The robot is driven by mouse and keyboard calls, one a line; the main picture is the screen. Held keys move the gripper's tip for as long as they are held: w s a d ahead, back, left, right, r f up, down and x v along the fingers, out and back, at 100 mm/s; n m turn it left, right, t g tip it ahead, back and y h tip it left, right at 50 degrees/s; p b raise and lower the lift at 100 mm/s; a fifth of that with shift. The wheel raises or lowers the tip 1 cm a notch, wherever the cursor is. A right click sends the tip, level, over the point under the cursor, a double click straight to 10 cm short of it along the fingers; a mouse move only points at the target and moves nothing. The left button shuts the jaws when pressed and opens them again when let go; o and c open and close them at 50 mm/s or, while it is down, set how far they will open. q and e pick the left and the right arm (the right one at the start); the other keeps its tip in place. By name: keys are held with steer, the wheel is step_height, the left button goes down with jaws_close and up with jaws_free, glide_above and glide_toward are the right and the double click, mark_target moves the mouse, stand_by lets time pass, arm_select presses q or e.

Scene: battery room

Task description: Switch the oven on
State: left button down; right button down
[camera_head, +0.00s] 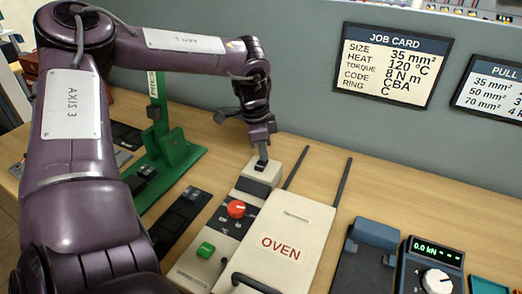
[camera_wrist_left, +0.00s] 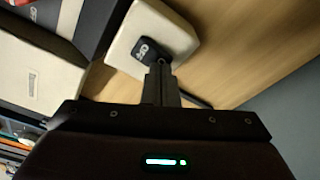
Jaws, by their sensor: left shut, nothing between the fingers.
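The oven (camera_head: 310,222) lies on the bench with a cream lid marked OVEN and a dark handle at its near end. Left of the lid its panel holds a red knob (camera_head: 236,209) and a green button (camera_head: 205,250). At the panel's far end a cream block carries a small black switch (camera_head: 261,165); the switch also shows in the left wrist view (camera_wrist_left: 148,49), its white lettering too small to read surely. My left gripper (camera_head: 263,150) is shut and empty, pointing down at the switch. Its fingertips (camera_wrist_left: 160,68) are at the switch's edge; I cannot tell whether they touch. My right gripper is out of view.
A green press stand (camera_head: 170,155) and dark trays (camera_head: 180,220) are left of the oven. A dark device (camera_head: 365,260) and a unit with a green display (camera_head: 432,262) stand right. The job card (camera_head: 392,68) hangs on the wall behind. Two dark rails extend behind the lid.

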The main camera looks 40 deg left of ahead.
arm_select(q)
steer(key=shift+f, duration=0.3)
steer(key=shift+r, duration=0.15)
steer(key=shift+r+p, duration=1.95)
steer(key=shift+r, duration=1.45)
